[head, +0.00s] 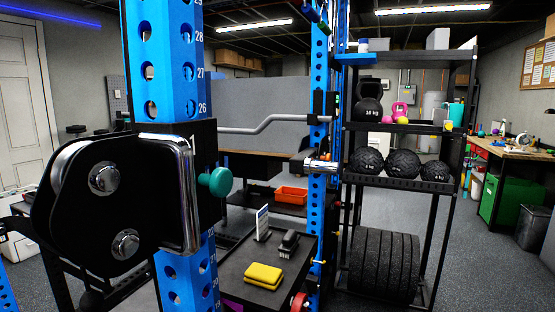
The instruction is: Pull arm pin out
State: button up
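The arm pin shows as a round teal knob (217,181) in the head view. It sticks out to the right from a black carriage (203,140) around a blue rack upright (168,60). Its shaft, if any, inside the carriage is hidden. A black bracket (75,215) with two silver bolts and a chrome-edged plate (178,190) sits on the left front of the carriage. Numbered holes run down the upright, with 26 just above the carriage. My gripper is not in view, and nothing is touching the knob.
A low black table (238,262) holds a yellow pad (263,274). A black shelf (388,183) bears balls and weights. Floor at right is open.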

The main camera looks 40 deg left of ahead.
aim_at(328, 157)
jog(key=i+u, duration=0.35)
jog(key=u, duration=0.15)
jog(key=i+l+u, duration=0.1)
jog(key=i+u, duration=0.2)
jog(key=u, duration=0.2)
jog(key=i+l+u, duration=0.25)
jog(key=u, duration=0.25)
jog(key=i+l+u, duration=0.35)
jog(key=i+l, duration=0.15)
jog(key=l, duration=0.1)
